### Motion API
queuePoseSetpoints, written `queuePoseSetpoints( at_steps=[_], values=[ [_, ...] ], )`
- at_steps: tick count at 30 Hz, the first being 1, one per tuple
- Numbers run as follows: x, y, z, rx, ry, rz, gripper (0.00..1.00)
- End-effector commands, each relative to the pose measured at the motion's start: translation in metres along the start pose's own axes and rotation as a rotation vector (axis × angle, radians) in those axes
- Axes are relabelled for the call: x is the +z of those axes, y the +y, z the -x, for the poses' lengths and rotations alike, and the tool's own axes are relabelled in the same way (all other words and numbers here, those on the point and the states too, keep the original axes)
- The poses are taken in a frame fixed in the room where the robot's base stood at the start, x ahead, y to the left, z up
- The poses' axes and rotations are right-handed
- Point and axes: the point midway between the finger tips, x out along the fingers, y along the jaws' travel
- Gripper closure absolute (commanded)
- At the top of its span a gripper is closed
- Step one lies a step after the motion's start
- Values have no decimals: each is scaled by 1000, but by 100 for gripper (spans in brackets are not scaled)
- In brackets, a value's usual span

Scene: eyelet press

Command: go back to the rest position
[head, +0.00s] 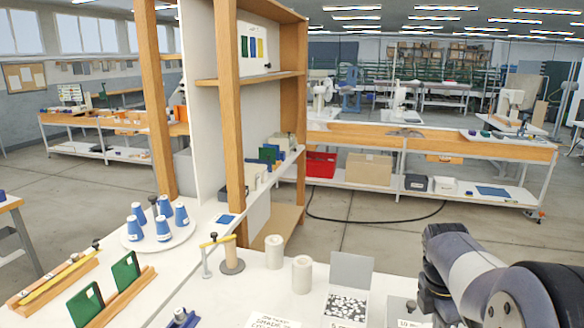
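My arm reaches in from the lower right corner of the head view, with its grey and black links in front of the right part of the white table (255,287). My gripper's fingers are not in view, so I see neither their opening nor anything held. The table part behind and below my arm is hidden.
Blue cones stand on a round white plate (133,246) at left. Green boards (124,272) stand in wooden racks. Two pale cylinders (274,252), a post on a round base (232,266) and an open box of small pieces (346,304) stand near the middle. A wooden shelf (232,110) rises behind.

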Motion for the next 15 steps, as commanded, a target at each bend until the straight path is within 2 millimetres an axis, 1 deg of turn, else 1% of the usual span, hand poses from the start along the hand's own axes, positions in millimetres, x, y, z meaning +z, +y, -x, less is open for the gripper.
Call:
queuePoseSetpoints(
  at_steps=[3,11,12,15],
  values=[
    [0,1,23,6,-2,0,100],
    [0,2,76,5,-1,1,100],
    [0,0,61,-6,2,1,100],
    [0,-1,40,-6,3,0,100]
  ],
)
